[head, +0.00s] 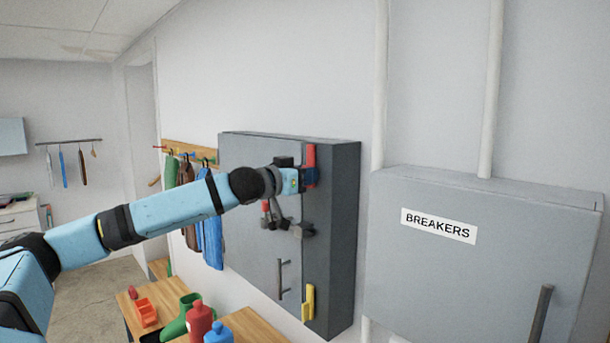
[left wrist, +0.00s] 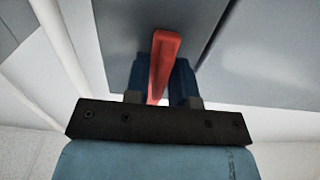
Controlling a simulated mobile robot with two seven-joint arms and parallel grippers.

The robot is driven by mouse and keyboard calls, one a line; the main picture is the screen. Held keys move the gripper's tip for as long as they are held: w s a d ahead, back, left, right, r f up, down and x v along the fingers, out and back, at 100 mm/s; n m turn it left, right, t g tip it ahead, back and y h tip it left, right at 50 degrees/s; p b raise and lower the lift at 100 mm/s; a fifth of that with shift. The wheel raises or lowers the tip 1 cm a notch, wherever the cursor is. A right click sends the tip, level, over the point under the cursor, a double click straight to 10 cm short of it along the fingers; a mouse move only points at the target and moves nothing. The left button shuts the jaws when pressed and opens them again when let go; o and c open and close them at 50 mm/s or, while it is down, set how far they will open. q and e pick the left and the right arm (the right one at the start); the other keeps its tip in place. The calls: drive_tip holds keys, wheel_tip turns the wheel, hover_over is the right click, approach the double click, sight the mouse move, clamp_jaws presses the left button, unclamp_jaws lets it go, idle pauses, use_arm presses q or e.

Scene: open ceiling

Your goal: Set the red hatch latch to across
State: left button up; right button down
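The red hatch latch (head: 310,156) is near the top right of the front of a grey wall cabinet (head: 345,230). Its handle stands about upright in the head view. My left gripper (head: 311,176) is at the latch, with its dark blue fingers on both sides of the handle. In the left wrist view the red handle (left wrist: 164,58) passes between the fingers and looks gripped, its free end sticking out beyond them. The latch's pivot is hidden. My right gripper is not in view.
A yellow latch (head: 308,301) and a grey bar handle (head: 281,280) are lower on the cabinet. A grey fitting (head: 302,230) sits between the latches. A breaker box (head: 480,260) stands to the right. Below are benches with a red bottle (head: 199,321) and green boot (head: 178,322).

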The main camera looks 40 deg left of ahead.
use_arm(q)
clamp_jaws()
